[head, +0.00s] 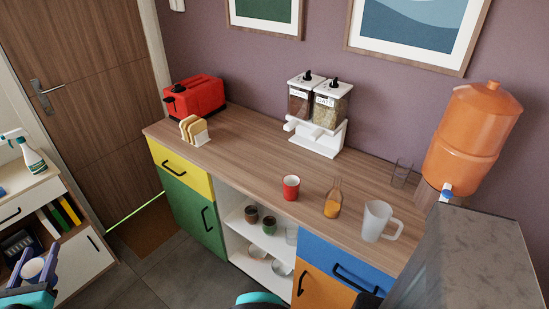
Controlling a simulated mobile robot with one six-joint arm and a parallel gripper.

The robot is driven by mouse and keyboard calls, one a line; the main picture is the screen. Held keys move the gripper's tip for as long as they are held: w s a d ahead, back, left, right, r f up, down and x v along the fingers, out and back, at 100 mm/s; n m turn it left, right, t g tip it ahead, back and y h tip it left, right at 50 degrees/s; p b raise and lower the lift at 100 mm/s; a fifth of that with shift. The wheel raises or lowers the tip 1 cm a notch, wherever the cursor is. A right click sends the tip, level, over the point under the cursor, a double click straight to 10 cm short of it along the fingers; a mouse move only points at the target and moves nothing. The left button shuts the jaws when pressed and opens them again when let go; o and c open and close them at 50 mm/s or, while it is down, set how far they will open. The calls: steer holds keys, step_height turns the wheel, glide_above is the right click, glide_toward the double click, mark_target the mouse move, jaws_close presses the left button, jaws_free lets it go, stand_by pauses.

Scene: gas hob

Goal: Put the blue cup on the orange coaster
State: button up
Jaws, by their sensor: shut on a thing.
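My gripper (34,264) is at the bottom left corner, in front of the low white cabinet, with its two bluish-purple fingers pointing up. It is shut on a pale rounded thing (32,268), partly hidden between the fingers; I cannot tell whether it is the cup. No clearly blue cup and no orange coaster can be made out in this view. A red cup (291,188) stands upright on the wooden counter (235,165).
The counter also bears a red toaster (195,97), toast rack (194,129), dispenser (318,113), bottle (333,199), frosted mug (377,221), clear glass (402,172) and orange water dispenser (471,138). Its left middle is clear. A spray bottle (31,155) stands on the white cabinet (45,190).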

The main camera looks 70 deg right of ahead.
steer(key=s+d+r+m+g+h+p, duration=0.1)
steer(key=s+d+m+g+h, duration=0.25)
steer(key=d, duration=1.65)
steer(key=s+d+m+g+p, duration=0.2)
steer(key=s+d+g, duration=0.3)
steer(key=d, duration=1.5)
steer(key=s+d+m+g+p, duration=0.1)
steer(key=s+d+m+g, duration=0.1)
steer(key=s+d, duration=1.1)
steer(key=s+d+m+g, duration=0.3)
steer(key=s+d+g, duration=0.2)
steer(key=s+d, duration=0.8)
steer(key=s, duration=0.7)
steer(key=shift+d+p, duration=0.2)
steer(key=shift+p, duration=0.2)
steer(key=shift+w+d+f+g+b, duration=0.25)
steer(key=shift+d+f+b, duration=0.15)
steer(key=shift+b, duration=1.3)
steer(key=d+b, duration=0.1)
steer(key=b, duration=0.7)
steer(key=shift+w+d+r, duration=0.1)
steer(key=shift+w+d, duration=0.25)
steer(key=shift+w, duration=0.05)
